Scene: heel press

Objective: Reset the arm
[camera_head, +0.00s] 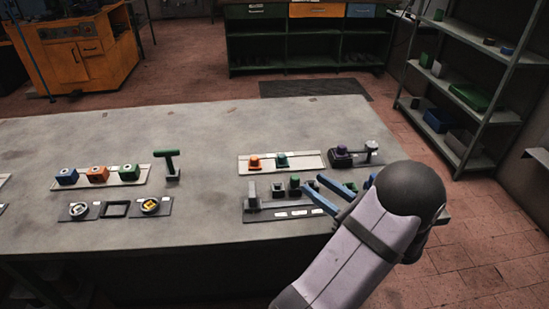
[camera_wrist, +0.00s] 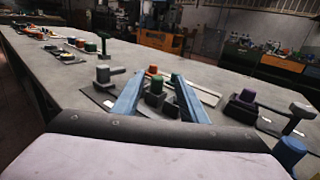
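My gripper (camera_head: 317,183) is at the front right of the grey table (camera_head: 215,135), with its two blue fingers spread apart. The fingers also show in the wrist view (camera_wrist: 157,78), open with no object visibly clamped. A grey upright with a bar (camera_head: 251,197) is at the plate's left end. My forearm and wrist hide the table's right front corner.
Behind the plate, a white strip (camera_head: 306,160) carries an orange knob (camera_head: 254,162) and a teal knob (camera_head: 281,159). A purple-topped device (camera_head: 341,155) stands to their right. Coloured blocks (camera_head: 97,174) and a green T-handle (camera_head: 167,160) are farther left. The table's back is clear.

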